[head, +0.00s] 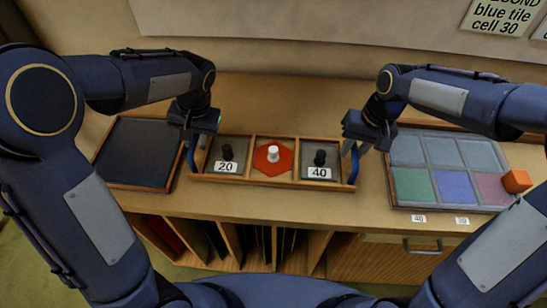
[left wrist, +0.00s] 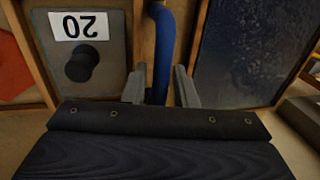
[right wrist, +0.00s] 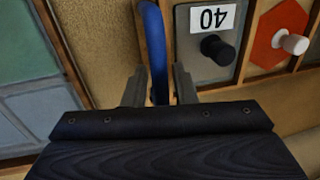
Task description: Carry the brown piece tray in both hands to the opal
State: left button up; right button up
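The brown piece tray (head: 239,179) sits level on the bench. Its three compartments hold a black-knobbed grey piece labelled 20 (head: 228,153), a red hexagon with a white knob (head: 272,157), and a black-knobbed grey piece labelled 40 (head: 320,158). My left gripper (head: 196,133) is at the left blue handle, which passes between its fingers in the left wrist view (left wrist: 161,50). My right gripper (head: 358,140) is at the right blue handle, between its fingers in the right wrist view (right wrist: 156,50). Whether the fingers press on the handles is unclear. I cannot tell which thing is the opal.
A dark framed panel (head: 140,152) lies left of the tray. A framed panel (head: 455,165) with grey, green, blue and pink cells lies to the right, with an orange block (head: 516,181) at its right side. Slots and a drawer are below the bench front. Bench behind the tray is clear.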

pick_arm(q)
grip_shut()
pick_arm(e)
grip_shut()
pick_arm(q)
jog(key=shift+r, duration=0.1)
pick_arm(e)
jog(key=shift+r, duration=0.1)
dwell(0.7)
